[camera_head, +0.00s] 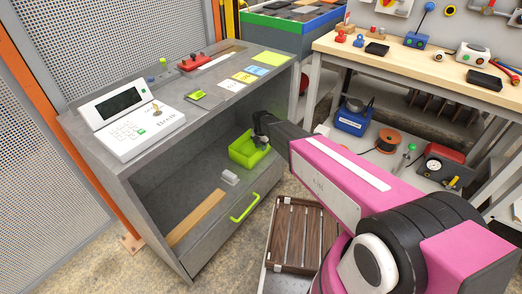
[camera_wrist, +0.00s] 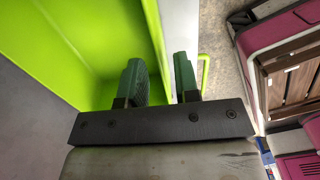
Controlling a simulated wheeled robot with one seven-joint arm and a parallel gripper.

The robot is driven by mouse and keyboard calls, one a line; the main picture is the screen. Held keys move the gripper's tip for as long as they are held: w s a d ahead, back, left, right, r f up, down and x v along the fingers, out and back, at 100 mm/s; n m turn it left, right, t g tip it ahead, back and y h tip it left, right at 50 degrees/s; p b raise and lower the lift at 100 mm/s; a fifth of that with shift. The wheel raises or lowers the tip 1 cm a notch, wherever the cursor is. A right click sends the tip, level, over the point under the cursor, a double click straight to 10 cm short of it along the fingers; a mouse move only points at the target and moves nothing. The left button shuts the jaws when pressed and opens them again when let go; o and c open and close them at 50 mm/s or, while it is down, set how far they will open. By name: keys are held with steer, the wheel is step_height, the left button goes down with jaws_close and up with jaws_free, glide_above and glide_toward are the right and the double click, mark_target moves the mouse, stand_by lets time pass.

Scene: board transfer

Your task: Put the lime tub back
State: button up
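The lime tub (camera_head: 243,155) is at the right end of the grey cabinet's open compartment, upright. My gripper (camera_head: 262,140) is at the tub's near right side, pointing down. In the wrist view, the tub (camera_wrist: 95,45) fills the upper left. The green fingertips of my gripper (camera_wrist: 160,82) are apart. The left finger is over the tub's inside and the right finger is beyond its rim, so the wall runs between them. A gap shows beside the right finger. The tub's underside is hidden.
The grey cabinet (camera_head: 135,172) has a lime drawer handle (camera_head: 245,205), and a small pale block (camera_head: 230,177) and wooden strip (camera_head: 197,218) lie inside. Coloured cards and a white console (camera_head: 135,125) are on top. A slatted wooden crate (camera_head: 300,235) stands below my arm. A workbench (camera_head: 400,62) is at right.

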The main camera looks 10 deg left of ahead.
step_height(320, 180, up, 9)
steer(key=shift+r, duration=0.2)
steer(key=s+d+r+m, duration=0.2)
steer(key=s+d+m, duration=0.3)
steer(key=d+m, duration=0.5)
steer(key=s+d+r+m, duration=0.2)
steer(key=s+d+m, duration=0.4)
steer(key=d+m, duration=0.4)
steer(key=s+d+r+m, duration=0.2)
steer(key=s+d+m, duration=0.3)
steer(key=d+m, duration=0.6)
steer(key=d, duration=0.6)
steer(key=shift+s+d+r, duration=0.15)
steer(key=shift+d+r, duration=0.15)
steer(key=shift+d, duration=0.05)
